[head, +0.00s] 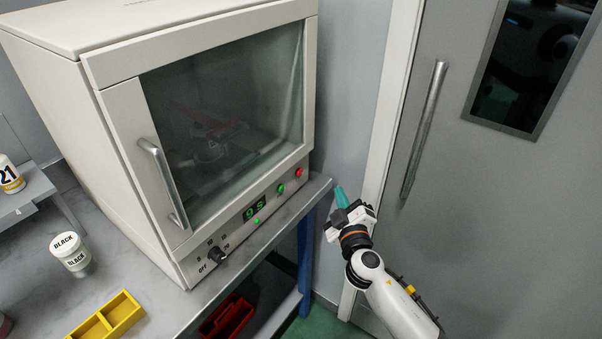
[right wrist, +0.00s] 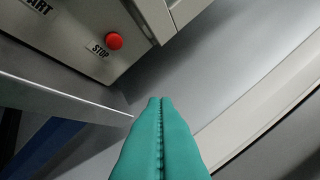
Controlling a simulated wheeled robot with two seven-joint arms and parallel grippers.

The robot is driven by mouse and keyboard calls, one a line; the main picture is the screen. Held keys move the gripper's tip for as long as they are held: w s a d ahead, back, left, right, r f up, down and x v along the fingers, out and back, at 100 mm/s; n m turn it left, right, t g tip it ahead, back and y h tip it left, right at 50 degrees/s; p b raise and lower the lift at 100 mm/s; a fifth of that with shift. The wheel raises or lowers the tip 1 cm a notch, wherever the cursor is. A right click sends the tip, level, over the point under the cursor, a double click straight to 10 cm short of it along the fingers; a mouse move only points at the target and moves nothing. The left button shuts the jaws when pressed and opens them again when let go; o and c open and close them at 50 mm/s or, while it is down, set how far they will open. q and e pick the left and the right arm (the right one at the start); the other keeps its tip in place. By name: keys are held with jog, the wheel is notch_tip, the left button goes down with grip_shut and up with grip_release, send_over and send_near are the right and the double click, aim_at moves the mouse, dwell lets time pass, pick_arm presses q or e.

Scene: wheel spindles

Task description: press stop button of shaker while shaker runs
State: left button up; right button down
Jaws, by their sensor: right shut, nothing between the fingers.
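The shaker (head: 110,70) is a large cream cabinet on the bench, with a dark glass door. Its display (head: 255,208) is lit green and seems to read 9 s. The red stop button (head: 298,172) is at the right end of the front panel, beside a green button (head: 281,188). In the right wrist view the red button (right wrist: 114,41) has a STOP label beside it. My right gripper (head: 340,197), with teal fingers, is shut and empty, right of the bench corner and apart from the button. The teal fingertips (right wrist: 160,99) point below and right of the button. My left gripper is not in view.
The grey bench (head: 140,265) ends at a corner just left of my right gripper. A white jar labelled BLACK (head: 70,252) and a yellow tray (head: 108,316) stand on it. A red bin (head: 227,317) is below. A grey door with a handle (head: 424,130) is at right.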

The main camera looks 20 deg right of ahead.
jog(key=shift+w+a+b, duration=0.15)
jog(key=shift+w+a, duration=0.75)
jog(key=shift+w, duration=0.25)
jog(key=shift+w+a+b, duration=0.2)
jog(key=shift+w+a, duration=0.65)
jog(key=shift+w, duration=0.3)
jog(key=shift+w+a+b, duration=0.15)
jog(key=shift+w+a, duration=0.75)
jog(key=shift+w, duration=0.25)
jog(key=shift+w+a+b, duration=0.25)
jog(key=shift+w+b, duration=0.1)
jog(key=shift+w+a+b, duration=0.3)
jog(key=shift+s+d, duration=0.1)
dwell(0.5)
jog(key=shift+s+d, duration=0.45)
jog(key=shift+s, duration=0.15)
jog(key=shift+s+d+p, duration=0.25)
jog(key=shift+s+d, duration=0.55)
jog(key=shift+s, duration=0.2)
jog(key=shift+s+d+p, duration=0.2)
jog(key=shift+s+d, duration=0.55)
jog(key=shift+s, duration=0.2)
